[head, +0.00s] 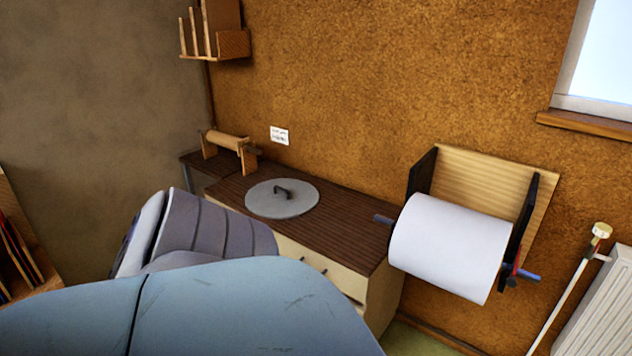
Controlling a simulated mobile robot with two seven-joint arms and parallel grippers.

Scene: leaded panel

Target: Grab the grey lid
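The grey lid (258,199) is a flat round disc with a small dark handle in its middle. It lies flat on the dark brown top of a low cabinet (345,227) against the wall, near the left part of that top. Nothing visible touches it from above. Neither of my grippers can be seen in the head view.
Large blue-grey rounded shapes (215,305) fill the lower left and cover part of the cabinet front; I cannot tell what they are. A big white paper roll (450,248) on a wall holder is right of the cabinet. A wooden roller stand (229,141) is behind the lid.

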